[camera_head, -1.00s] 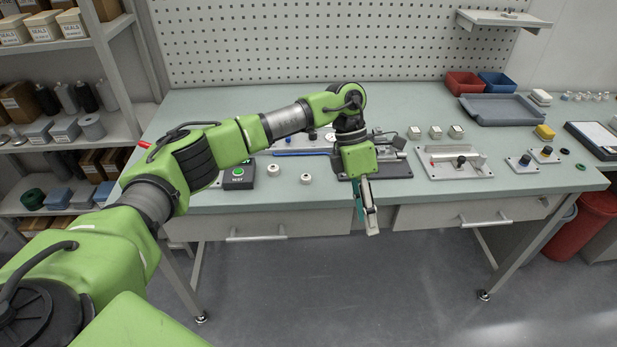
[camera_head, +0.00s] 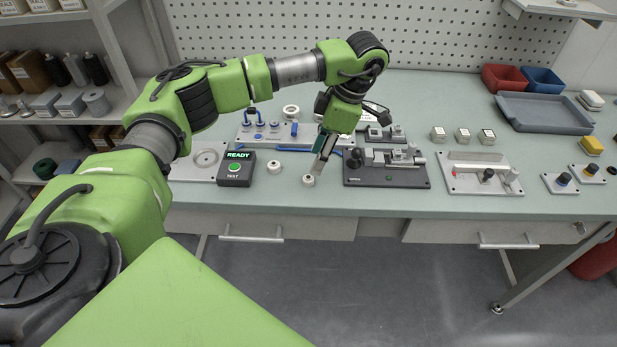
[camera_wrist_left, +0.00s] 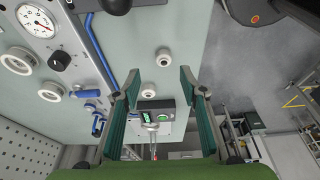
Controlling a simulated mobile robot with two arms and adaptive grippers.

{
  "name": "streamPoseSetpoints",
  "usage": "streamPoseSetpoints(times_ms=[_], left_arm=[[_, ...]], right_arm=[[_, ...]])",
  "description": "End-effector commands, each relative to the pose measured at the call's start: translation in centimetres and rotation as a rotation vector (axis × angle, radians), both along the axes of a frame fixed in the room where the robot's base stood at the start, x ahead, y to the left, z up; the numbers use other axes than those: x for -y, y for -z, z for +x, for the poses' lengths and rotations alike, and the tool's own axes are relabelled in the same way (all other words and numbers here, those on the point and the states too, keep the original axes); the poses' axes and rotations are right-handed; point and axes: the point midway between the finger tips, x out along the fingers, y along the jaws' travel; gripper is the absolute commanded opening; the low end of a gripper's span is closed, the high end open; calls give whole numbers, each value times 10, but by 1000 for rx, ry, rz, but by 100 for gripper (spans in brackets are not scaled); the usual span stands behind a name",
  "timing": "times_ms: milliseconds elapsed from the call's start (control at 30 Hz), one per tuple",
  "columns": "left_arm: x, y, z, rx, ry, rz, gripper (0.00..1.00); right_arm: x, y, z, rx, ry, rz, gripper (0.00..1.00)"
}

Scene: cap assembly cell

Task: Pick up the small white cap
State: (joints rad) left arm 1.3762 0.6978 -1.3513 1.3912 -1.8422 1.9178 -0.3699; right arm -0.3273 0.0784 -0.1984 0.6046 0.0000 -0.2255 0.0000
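Two small white caps with dark centres lie on the bench. The nearer one (camera_head: 308,181) is just below my left fingertips in the head view; the other (camera_head: 275,167) lies to its left, beside the black test box. In the left wrist view the two caps (camera_wrist_left: 163,57) (camera_wrist_left: 148,90) show near the gap between the fingers. My left gripper (camera_head: 320,163) points down above the bench, its fingers wide apart and empty in the wrist view (camera_wrist_left: 160,74). I cannot tell its exact height over the nearer cap. My right gripper is not in view.
The test box (camera_head: 236,169) reads READY. A dark fixture (camera_head: 386,181) stands close right of the gripper. A plate with blue parts (camera_head: 262,140) and a larger white ring (camera_head: 291,111) lie behind. The bench front edge is close; a light fixture (camera_head: 480,185) is further right.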

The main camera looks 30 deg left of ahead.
Motion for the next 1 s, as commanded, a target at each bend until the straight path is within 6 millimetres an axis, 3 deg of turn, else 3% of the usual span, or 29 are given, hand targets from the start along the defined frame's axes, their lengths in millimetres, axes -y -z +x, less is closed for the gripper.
streamPoseSetpoints(times_ms=[300, 533, 800, 1000], left_arm=[[-7, 25, -11, -4, 1, 0, 39], [-14, 54, -17, -2, 0, -1, 39], [-14, 59, -17, 0, 1, -1, 39], [-14, 59, -17, 0, 1, -1, 14]], right_arm=[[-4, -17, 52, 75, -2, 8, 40], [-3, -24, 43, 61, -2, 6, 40], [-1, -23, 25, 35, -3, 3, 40], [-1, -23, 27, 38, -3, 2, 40]])
